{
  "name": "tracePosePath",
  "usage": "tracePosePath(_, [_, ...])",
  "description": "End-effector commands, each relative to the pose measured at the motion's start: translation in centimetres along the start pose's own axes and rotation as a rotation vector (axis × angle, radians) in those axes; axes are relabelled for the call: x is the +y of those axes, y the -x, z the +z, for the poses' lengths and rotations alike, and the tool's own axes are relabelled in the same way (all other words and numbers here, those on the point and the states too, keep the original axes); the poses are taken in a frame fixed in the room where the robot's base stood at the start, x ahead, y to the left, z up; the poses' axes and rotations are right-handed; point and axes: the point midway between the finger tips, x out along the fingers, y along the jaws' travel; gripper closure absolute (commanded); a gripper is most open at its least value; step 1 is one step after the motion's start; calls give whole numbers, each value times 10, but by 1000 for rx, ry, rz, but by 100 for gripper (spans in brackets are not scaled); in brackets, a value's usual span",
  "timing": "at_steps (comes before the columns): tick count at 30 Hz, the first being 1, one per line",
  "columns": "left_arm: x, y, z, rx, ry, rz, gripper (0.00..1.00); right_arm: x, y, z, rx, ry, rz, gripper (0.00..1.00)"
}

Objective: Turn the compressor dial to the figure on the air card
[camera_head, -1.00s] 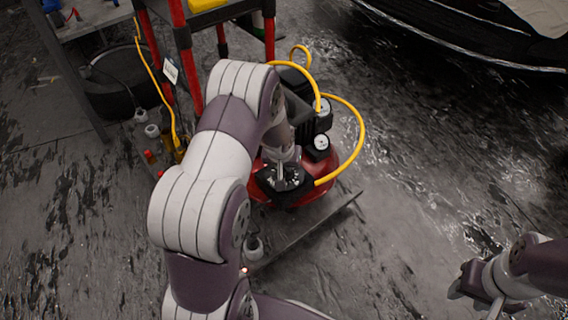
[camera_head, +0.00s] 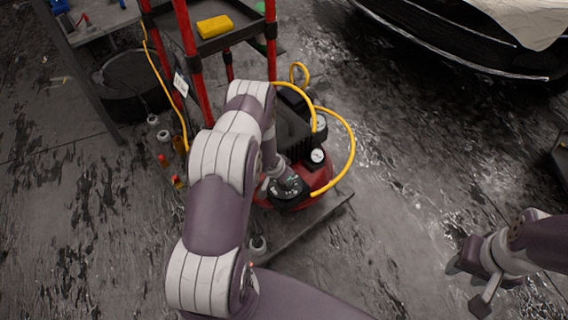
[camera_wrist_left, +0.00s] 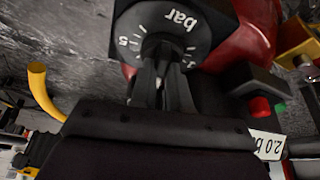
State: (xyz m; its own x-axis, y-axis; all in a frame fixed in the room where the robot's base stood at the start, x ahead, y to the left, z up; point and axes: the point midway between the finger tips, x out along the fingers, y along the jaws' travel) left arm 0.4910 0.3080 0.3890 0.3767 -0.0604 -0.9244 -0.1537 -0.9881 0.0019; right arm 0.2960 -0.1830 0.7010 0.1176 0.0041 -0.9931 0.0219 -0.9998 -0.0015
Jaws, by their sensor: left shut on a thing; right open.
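The compressor (camera_head: 322,176) is red and black and stands on the floor in the middle of the head view. Its dial (camera_wrist_left: 192,42) fills the upper part of the left wrist view, upside down, with "bar", a "5" and tick marks. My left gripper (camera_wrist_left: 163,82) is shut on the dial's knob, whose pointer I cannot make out. In the head view the left gripper (camera_head: 286,188) is at the compressor's front, partly hidden by its arm. A white card (camera_wrist_left: 267,145) reads "2.0 b", cut off. My right gripper (camera_head: 478,278) is open and empty, away to the right.
A red-legged trolley (camera_head: 190,60) with a yellow block (camera_head: 214,27) stands behind the compressor. Yellow hose (camera_head: 350,150) loops at its right. Small bottles (camera_head: 163,136) stand at left. A dark car (camera_head: 450,45) is at upper right. Floor between compressor and right gripper is clear.

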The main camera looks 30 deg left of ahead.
Motion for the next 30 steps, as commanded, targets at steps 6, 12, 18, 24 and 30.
tracePosePath(6, [-1, 2, -1, 0, -180, 76, 100, 0, 22, -2, -1, 0, 0, 57])
tracePosePath(12, [-2, -1, -1, 2, -328, 136, 100, 0, 25, -3, -1, 0, 0, 57])
tracePosePath(18, [-3, -2, -1, 2, -440, 182, 100, 0, 24, -3, -1, 0, 0, 57])
tracePosePath(24, [-3, -2, -1, 2, -509, 210, 100, 0, 24, -3, 0, 0, 0, 57])
tracePosePath(30, [-3, -2, -2, 2, -538, 223, 100, 0, 23, -3, 0, 0, 0, 57])
